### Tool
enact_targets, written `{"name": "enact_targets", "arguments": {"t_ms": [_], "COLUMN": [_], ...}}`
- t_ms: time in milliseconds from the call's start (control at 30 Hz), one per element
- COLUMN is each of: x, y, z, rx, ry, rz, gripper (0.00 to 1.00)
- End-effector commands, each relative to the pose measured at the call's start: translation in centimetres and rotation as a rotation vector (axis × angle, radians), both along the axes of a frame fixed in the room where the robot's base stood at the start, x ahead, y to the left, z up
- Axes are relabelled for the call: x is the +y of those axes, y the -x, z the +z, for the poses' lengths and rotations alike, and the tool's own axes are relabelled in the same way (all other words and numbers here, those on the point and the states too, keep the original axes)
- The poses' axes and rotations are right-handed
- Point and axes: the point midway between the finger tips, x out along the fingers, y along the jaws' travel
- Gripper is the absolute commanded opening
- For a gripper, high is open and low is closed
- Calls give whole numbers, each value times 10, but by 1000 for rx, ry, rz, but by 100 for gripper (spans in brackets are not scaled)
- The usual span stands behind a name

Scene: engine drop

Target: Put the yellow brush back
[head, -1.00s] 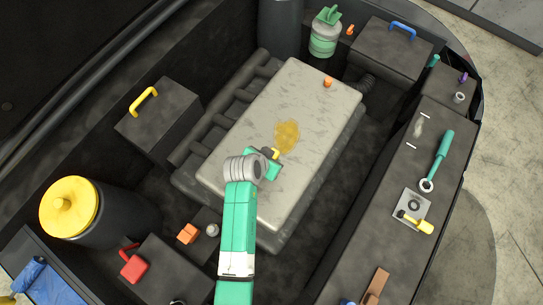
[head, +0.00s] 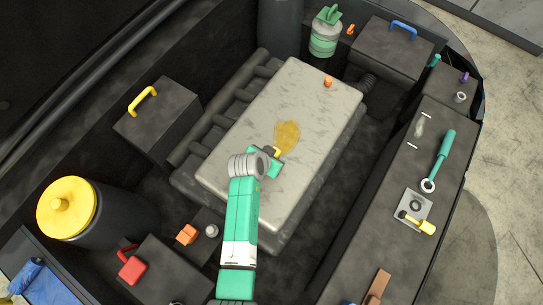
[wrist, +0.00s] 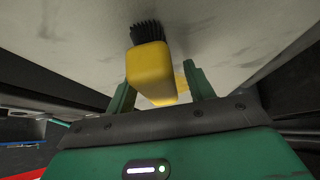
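The yellow brush (wrist: 150,68), with black bristles, is between the two green fingers of my gripper (wrist: 160,95) in the wrist view. The fingers look shut on its yellow body, with the bristles at the far side against or close to the grey cover. In the head view my gripper (head: 270,163) is low over the middle of the cover, and only a small yellow part of the brush (head: 277,152) shows beside it. The grey engine cover (head: 310,100) has a yellow-brown stain (head: 287,137) just beyond the gripper.
A yellow-and-black item (head: 425,227) lies by a metal plate on the right ledge (head: 400,260), near a teal-handled tool (head: 445,150). A yellow-lidded container (head: 67,207) stands left.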

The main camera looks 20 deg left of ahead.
Motion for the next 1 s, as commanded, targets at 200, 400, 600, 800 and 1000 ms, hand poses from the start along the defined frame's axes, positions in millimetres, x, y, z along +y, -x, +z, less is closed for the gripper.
{"name": "enact_targets", "arguments": {"t_ms": [200,400,600,800,1000], "x": [0,3,7,8,8], "y": [0,13,34,43,43], "z": [0,24,54,65,65], "rx": [0,-3,-2,0,0], "ry": [0,-1,-1,0,0], "rz": [0,2,1,0,0], "gripper": [52,52,52,52,52]}}
